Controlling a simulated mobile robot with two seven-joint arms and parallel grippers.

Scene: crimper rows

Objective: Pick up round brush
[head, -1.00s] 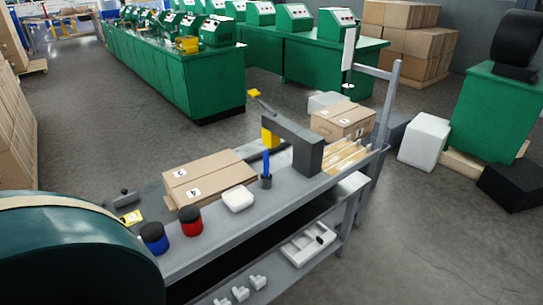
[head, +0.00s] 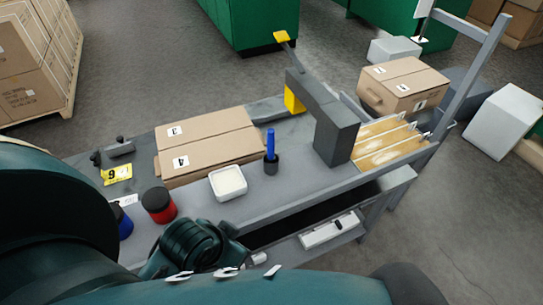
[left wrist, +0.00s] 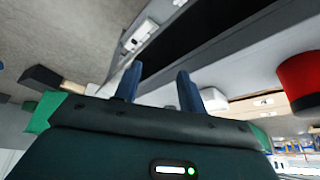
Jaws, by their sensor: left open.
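A blue upright handle (head: 270,143), which looks like the round brush, stands in a small dark cup (head: 271,166) on the grey bench. Its bristle end is hidden in the cup. My left gripper is in the left wrist view (left wrist: 157,82), with its two blue fingers apart and nothing between them. In the head view, my left arm covers the lower left, and its dark wrist (head: 192,247) is at the bench's front edge, left of and nearer than the brush. The left fingertips are not clear in the head view. My right gripper is not in view.
A white tub (head: 228,184) is left of the cup, and a cardboard box (head: 205,147) is behind it. A dark grey post (head: 336,143) stands to the right. A red jar (head: 159,204) is on the left; it also shows in the left wrist view (left wrist: 302,82).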

